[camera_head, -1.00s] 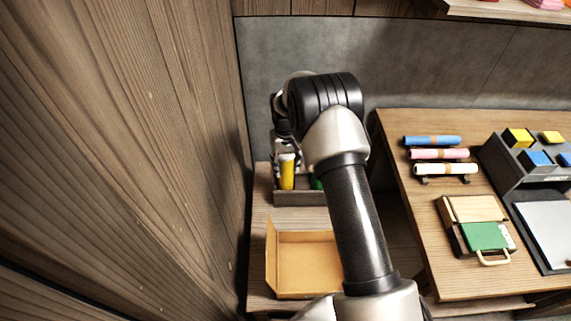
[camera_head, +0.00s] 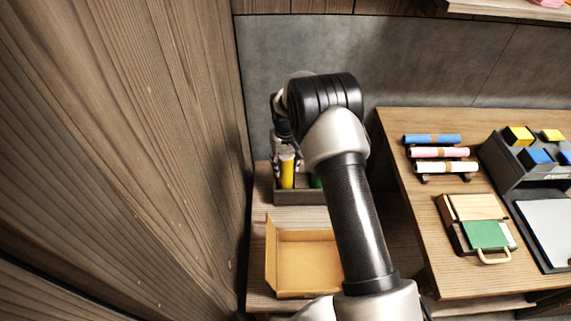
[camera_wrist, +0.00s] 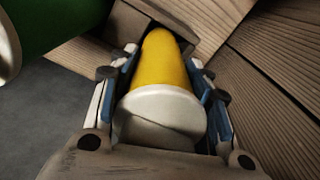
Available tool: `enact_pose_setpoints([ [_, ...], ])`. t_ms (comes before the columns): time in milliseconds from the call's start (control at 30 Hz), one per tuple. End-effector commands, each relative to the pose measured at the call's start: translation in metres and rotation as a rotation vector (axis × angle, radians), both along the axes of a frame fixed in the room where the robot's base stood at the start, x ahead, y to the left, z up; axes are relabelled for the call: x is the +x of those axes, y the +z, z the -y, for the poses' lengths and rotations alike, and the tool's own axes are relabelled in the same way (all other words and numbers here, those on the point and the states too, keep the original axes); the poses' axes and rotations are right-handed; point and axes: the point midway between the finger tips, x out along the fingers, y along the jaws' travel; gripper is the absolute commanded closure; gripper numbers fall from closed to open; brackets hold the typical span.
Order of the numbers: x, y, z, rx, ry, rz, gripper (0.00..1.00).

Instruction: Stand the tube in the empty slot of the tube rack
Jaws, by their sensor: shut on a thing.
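The yellow tube (camera_head: 287,173) with a pale cap stands roughly upright at the dark tube rack (camera_head: 298,198), near its left end. In the wrist view my gripper (camera_wrist: 165,78) is shut on the yellow tube (camera_wrist: 162,62), one finger on each side, with the white cap (camera_wrist: 160,112) nearest the camera. The tube's lower end reaches into a rack opening; how deep it sits is hidden. A green tube (camera_head: 316,182) stands to its right, mostly behind my arm, and shows large at the upper left of the wrist view (camera_wrist: 55,30).
An open cardboard box (camera_head: 303,262) lies in front of the rack. A tall wooden wall (camera_head: 150,150) rises close on the left. A wooden table (camera_head: 415,215) on the right holds rolls (camera_head: 433,140), a green-and-tan case (camera_head: 484,235) and a grey organiser (camera_head: 510,165).

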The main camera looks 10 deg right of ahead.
Motion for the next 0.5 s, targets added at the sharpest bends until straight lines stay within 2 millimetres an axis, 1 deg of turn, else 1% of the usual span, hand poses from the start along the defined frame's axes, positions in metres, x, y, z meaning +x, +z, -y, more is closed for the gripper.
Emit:
enact_pose_setpoints([
  [33,-0.0038,-0.0075,0.0,0.0,0.0,-0.009,0.98],
  [133,-0.0044,-0.0083,-0.0001,0.0,0.0,-0.011,0.98],
  [167,-0.0046,-0.0084,-0.0001,0.0,0.0,-0.011,0.55],
  [500,-0.0039,-0.0065,0.0,0.0,0.0,-0.01,0.33],
])
